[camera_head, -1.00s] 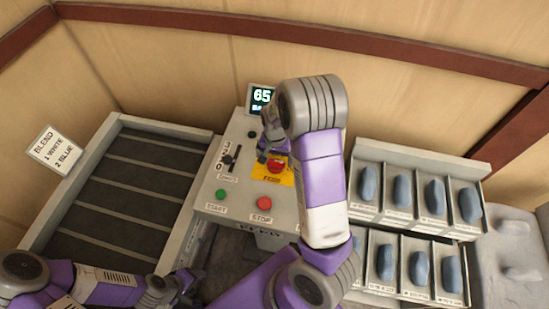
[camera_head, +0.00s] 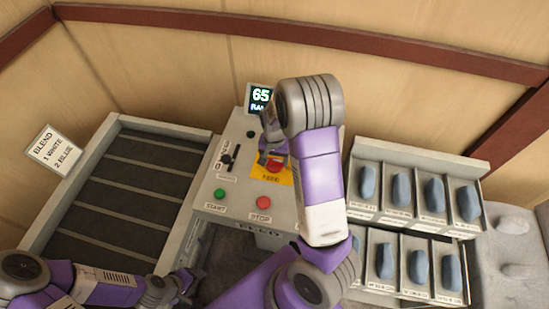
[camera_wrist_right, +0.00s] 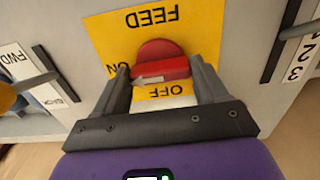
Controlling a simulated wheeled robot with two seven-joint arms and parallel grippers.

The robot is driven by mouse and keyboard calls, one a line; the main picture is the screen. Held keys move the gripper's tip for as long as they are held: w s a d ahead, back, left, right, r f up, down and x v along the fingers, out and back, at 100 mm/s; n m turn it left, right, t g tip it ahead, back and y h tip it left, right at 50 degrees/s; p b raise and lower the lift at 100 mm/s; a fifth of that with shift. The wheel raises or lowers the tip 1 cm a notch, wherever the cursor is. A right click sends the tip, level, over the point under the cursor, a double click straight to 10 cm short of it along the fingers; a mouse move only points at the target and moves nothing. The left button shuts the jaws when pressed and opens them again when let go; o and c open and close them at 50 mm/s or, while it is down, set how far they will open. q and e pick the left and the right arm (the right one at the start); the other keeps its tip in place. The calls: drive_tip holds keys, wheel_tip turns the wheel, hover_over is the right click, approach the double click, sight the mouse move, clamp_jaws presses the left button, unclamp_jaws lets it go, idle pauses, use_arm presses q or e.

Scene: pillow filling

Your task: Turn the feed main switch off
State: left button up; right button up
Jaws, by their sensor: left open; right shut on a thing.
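The feed main switch (camera_head: 275,167) is a red rotary knob on a yellow plate (camera_head: 284,177) on the grey control panel. In the right wrist view the red knob (camera_wrist_right: 160,62) has a bar handle, and its white arrow points left, toward the ON mark. OFF is printed below the knob in that view. My right gripper (camera_wrist_right: 161,80) is shut on the knob's bar, with one finger at each end; it also shows in the head view (camera_head: 272,157). My left gripper (camera_head: 186,286) is open and empty, low beside the panel's left front.
The panel has a green START button (camera_head: 219,194), a red STOP button (camera_head: 263,202), a slide lever (camera_head: 228,158) and a display (camera_head: 260,97) reading 65. A slatted conveyor (camera_head: 125,190) lies left. Bins with blue-grey pieces (camera_head: 433,192) stand right.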

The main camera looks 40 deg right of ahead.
drive_tip(key=n+b, duration=0.1)
drive_tip(key=n, duration=0.3)
drive_tip(key=shift+n+b, duration=0.3)
drive_tip(key=shift+b, duration=0.05)
drive_tip(key=n+b, duration=0.1)
drive_tip(key=n, duration=0.3)
drive_tip(key=shift+n, duration=0.3)
drive_tip(key=n+b, duration=0.1)
drive_tip(key=n, duration=0.3)
drive_tip(key=shift+r+n+b, duration=0.1)
drive_tip(key=shift+n+b, duration=0.25)
drive_tip(key=shift+n, duration=1.85)
drive_tip(key=o, duration=1.1)
drive_tip(key=shift+c, duration=0.2)
